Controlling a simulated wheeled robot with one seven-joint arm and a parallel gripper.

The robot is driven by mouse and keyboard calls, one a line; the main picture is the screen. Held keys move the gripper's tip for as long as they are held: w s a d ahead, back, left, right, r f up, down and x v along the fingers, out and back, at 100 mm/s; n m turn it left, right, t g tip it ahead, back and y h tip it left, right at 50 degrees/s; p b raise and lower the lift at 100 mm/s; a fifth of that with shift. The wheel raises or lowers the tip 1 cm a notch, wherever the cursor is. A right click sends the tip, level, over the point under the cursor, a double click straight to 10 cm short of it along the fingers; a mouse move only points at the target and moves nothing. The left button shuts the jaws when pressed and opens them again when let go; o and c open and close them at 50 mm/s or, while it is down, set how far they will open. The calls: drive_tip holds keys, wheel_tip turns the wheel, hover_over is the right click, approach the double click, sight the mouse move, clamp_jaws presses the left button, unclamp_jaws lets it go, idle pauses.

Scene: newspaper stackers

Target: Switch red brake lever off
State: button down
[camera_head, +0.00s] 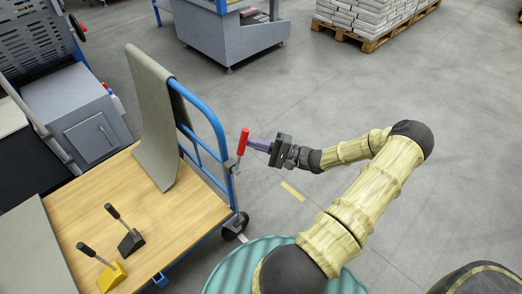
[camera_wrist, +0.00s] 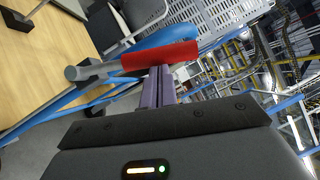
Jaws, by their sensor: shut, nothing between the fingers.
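The red brake lever (camera_head: 243,142) stands upright on a grey shaft at the right end of the trolley's blue handle frame (camera_head: 207,112). In the wrist view the lever's red grip (camera_wrist: 160,55) lies across the picture just beyond my fingertips. My gripper (camera_head: 258,145) is shut and empty, with its purple fingers pointing left at the red grip. The tips (camera_wrist: 160,72) are at or very near the grip; I cannot tell whether they touch it.
The trolley has a wooden deck (camera_head: 185,215) with a grey sheet (camera_head: 150,125) leaning on its handle. Black (camera_head: 131,242) and yellow (camera_head: 111,276) blocks with handles sit on the deck. A loaded pallet (camera_head: 370,38) and grey machine (camera_head: 230,38) stand behind.

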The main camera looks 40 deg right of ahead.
drive_tip(key=a+r+n+p, duration=0.1)
drive_tip(key=a+r+n+g+p, duration=0.1)
drive_tip(key=shift+s+a+p, duration=0.2)
drive_tip(key=shift+p, duration=0.1)
drive_tip(key=shift+s+a+h+p, duration=0.1)
drive_tip(key=shift+a+h+p, duration=0.2)
drive_tip(key=shift+a+p, duration=0.45)
drive_tip(key=shift+a, duration=0.15)
drive_tip(key=b, duration=0.1)
approach(244, 143)
drive_tip(key=d, duration=0.1)
drive_tip(key=s+d, duration=0.1)
drive_tip(key=d, duration=0.2)
drive_tip(key=shift+s+d+r, duration=0.15)
drive_tip(key=shift+s+r, duration=0.05)
drive_tip(key=shift+s, duration=0.1)
drive_tip(key=shift+w, duration=0.2)
